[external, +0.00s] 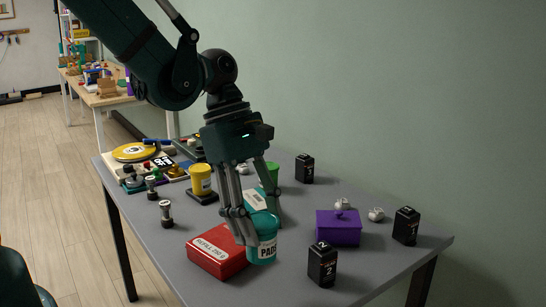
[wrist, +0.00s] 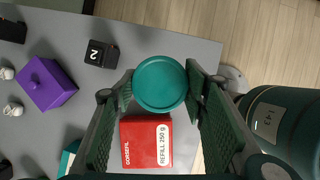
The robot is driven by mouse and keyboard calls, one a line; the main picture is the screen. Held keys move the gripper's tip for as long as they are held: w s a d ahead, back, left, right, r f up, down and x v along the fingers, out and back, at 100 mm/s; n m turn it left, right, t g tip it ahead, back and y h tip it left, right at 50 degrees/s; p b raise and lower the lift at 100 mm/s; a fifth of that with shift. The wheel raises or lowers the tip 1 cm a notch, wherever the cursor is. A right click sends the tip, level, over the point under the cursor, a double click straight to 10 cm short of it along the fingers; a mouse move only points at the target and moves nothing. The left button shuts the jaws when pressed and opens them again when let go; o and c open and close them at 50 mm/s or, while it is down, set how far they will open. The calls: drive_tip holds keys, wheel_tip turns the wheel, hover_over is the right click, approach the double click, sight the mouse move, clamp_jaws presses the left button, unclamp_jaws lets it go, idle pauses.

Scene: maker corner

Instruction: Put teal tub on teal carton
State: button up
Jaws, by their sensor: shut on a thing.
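The teal tub (external: 262,249) has a white label reading "PADS". My gripper (external: 259,230) is shut on it, one finger on each side. In the wrist view the tub's round teal lid (wrist: 160,83) sits between the fingers of my gripper (wrist: 161,90). The tub looks upright, beside the red carton; I cannot tell whether it is clear of the table. The teal carton (external: 257,199), with a white label, stands behind the tub and is partly hidden by the fingers. A corner of the teal carton (wrist: 68,160) shows at the wrist view's lower left.
A red "REFILL 250 g" carton (external: 218,252) is close left of the tub. A purple lidded box (external: 338,228) and black numbered canisters (external: 322,264) stand to the right. A yellow tub (external: 201,180) and a green one (external: 270,172) stand farther back.

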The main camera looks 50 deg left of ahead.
drive_tip(key=w+a+r+n+p, duration=0.2)
drive_tip(key=w+a+r+p, duration=0.2)
drive_tip(key=w+a, duration=0.8)
drive_tip(key=r+n+t+p, duration=0.1)
drive_tip(key=n+t+p, duration=0.1)
drive_tip(key=p, duration=0.1)
hover_over(257, 198)
drive_tip(key=shift+r+y, duration=0.2)
drive_tip(key=shift+y, duration=0.1)
wheel_tip(257, 198, down, 6)
drive_tip(key=shift+f+b, duration=0.15)
drive_tip(key=shift+b, duration=0.3)
drive_tip(key=shift+f, duration=1.85)
drive_tip(key=shift+f+b, duration=0.1)
drive_tip(key=shift+b, duration=0.2)
